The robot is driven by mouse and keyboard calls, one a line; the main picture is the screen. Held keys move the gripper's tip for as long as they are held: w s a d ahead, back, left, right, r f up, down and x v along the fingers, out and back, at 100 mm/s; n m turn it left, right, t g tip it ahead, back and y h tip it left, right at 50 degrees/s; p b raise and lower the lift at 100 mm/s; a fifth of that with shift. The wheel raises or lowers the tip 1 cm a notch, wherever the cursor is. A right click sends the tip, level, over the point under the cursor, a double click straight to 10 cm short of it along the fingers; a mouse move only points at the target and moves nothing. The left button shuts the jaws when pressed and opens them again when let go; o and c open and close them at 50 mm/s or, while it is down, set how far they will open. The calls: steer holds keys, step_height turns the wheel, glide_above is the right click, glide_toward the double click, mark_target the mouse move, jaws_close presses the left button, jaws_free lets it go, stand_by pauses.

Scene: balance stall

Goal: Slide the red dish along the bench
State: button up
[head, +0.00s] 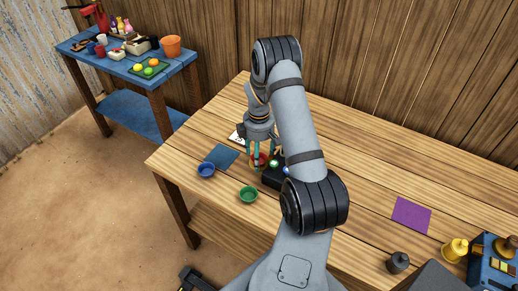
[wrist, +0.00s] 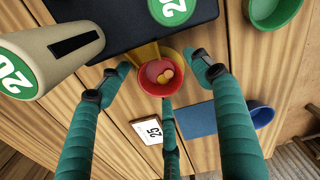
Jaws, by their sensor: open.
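The red dish (wrist: 160,92) lies on the wooden bench (head: 345,160), with small round reddish and yellow things inside it. In the head view only part of the red dish (head: 258,161) shows, behind my fingers. My gripper (wrist: 162,79) is open, its teal fingers spread around the dish, one on each side and one below it in the wrist view. In the head view my gripper (head: 260,154) points down over the dish. I cannot tell whether any finger touches it. A yellow piece (wrist: 146,52) shows between the dish and a black box (wrist: 120,22).
A blue bowl (head: 206,170), a green bowl (head: 248,194) and a blue mat (head: 224,154) are close by. A card marked 25 (wrist: 150,130) and a beige cylinder (wrist: 50,48) are beside my fingers.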

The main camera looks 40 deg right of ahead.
steer(key=shift+f, duration=0.15)
steer(key=shift+c, duration=0.7)
steer(key=c, duration=1.1)
steer(key=shift+o, duration=0.2)
steer(key=shift+a, duration=0.1)
